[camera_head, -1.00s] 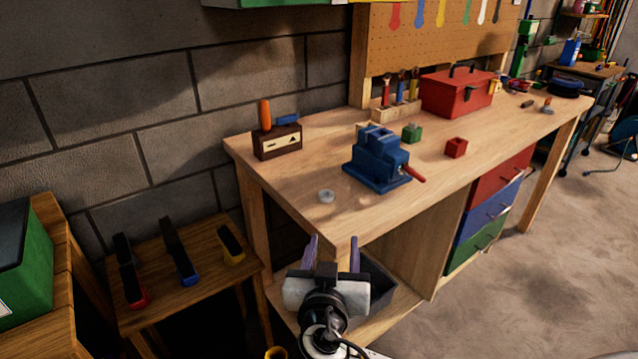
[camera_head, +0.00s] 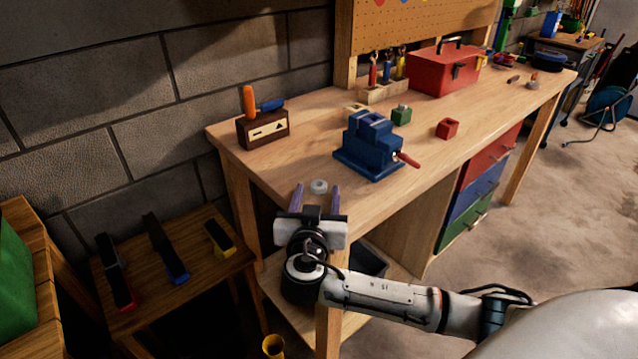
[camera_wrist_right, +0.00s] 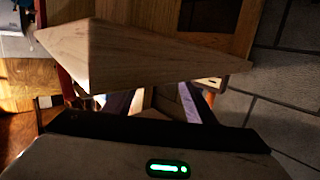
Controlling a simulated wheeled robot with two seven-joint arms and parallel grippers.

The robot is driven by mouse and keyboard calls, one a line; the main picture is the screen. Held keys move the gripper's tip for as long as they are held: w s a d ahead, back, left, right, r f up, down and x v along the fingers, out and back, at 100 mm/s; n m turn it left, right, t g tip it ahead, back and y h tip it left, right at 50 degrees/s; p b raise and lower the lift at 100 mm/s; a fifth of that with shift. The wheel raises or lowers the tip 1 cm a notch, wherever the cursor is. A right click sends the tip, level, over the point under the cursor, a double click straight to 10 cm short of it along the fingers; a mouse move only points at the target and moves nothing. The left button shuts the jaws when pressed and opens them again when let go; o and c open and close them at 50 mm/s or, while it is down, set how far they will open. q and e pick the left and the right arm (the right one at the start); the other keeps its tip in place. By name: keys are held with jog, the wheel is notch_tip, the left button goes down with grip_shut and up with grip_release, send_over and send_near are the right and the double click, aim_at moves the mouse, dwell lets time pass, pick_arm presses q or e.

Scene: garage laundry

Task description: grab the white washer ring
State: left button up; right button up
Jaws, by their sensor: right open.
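The white washer ring (camera_head: 319,186) lies flat on the wooden workbench (camera_head: 290,168), near its front left corner. My right gripper (camera_head: 315,199) is open and empty at that corner. In the head view its two purple fingers stand to the left and right of the ring, apart from it. I cannot tell their height above the bench top. In the right wrist view the open fingers show low in the picture (camera_wrist_right: 155,103), with a wooden block-like bench part (camera_wrist_right: 140,58) across them. The ring cannot be made out there. My left gripper is not in view.
A blue vise (camera_head: 370,148) stands right of the ring, with a red block (camera_head: 447,128) and green block (camera_head: 401,115) beyond. A brown box (camera_head: 263,130) with an orange-handled tool is behind left. A low stool (camera_head: 190,262) holds several clamp-like tools. Bench top around the ring is clear.

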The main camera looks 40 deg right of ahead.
jog(key=shift+x, duration=1)
jog(key=shift+c, duration=0.2)
jog(key=c, duration=1.1)
jog(key=shift+o, duration=0.2)
jog(key=shift+r, duration=0.1)
